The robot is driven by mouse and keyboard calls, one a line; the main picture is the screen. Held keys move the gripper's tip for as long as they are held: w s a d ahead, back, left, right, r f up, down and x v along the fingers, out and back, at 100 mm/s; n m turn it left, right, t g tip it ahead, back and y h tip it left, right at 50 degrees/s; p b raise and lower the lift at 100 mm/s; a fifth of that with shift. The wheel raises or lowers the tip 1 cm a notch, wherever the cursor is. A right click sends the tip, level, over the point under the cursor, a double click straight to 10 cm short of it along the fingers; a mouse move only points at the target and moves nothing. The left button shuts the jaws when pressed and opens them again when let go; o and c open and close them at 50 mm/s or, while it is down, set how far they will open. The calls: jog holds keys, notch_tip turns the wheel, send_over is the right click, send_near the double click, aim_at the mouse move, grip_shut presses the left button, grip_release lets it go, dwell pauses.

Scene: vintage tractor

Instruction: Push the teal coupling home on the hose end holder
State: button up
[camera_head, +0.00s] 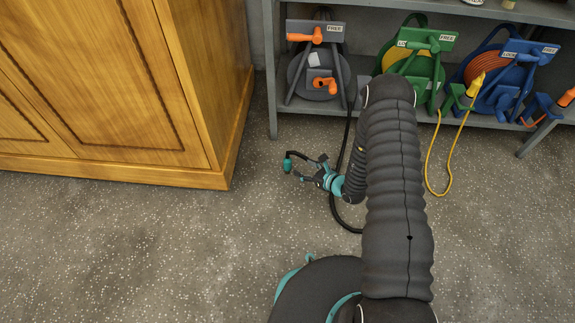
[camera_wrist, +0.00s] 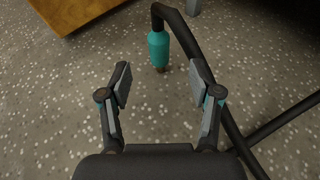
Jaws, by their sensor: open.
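The teal coupling (camera_head: 287,165) is on the end of a black hose, left of my gripper (camera_head: 312,168) in the head view. In the wrist view the coupling (camera_wrist: 159,50) lies just beyond my open fingertips (camera_wrist: 161,85), in line with the gap between them. The black hose (camera_wrist: 188,24) bends over at its top and runs down behind my right finger. Nothing is between the fingers. Whether the coupling touches the floor cannot be told. The grey reel (camera_head: 307,75) on the shelf has an orange fitting (camera_head: 324,85), possibly the hose end holder.
A wooden cabinet (camera_head: 120,85) stands at the left, and its corner (camera_wrist: 75,14) shows in the wrist view. The grey shelf (camera_head: 350,108) also carries a green reel (camera_head: 415,62) and a blue reel (camera_head: 497,85). A yellow cable (camera_head: 428,165) hangs to the floor. The speckled floor at lower left is clear.

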aim_at(290, 163)
jog(key=x, duration=0.6)
jog(key=b+x, duration=0.1)
jog(key=x, duration=0.2)
jog(key=shift+a+f, duration=0.1)
jog(key=shift+f, duration=0.3)
jog(key=shift+w+a+f, duration=0.25)
jog(key=shift+w+a, duration=0.15)
jog(key=shift+a, duration=0.05)
grip_shut()
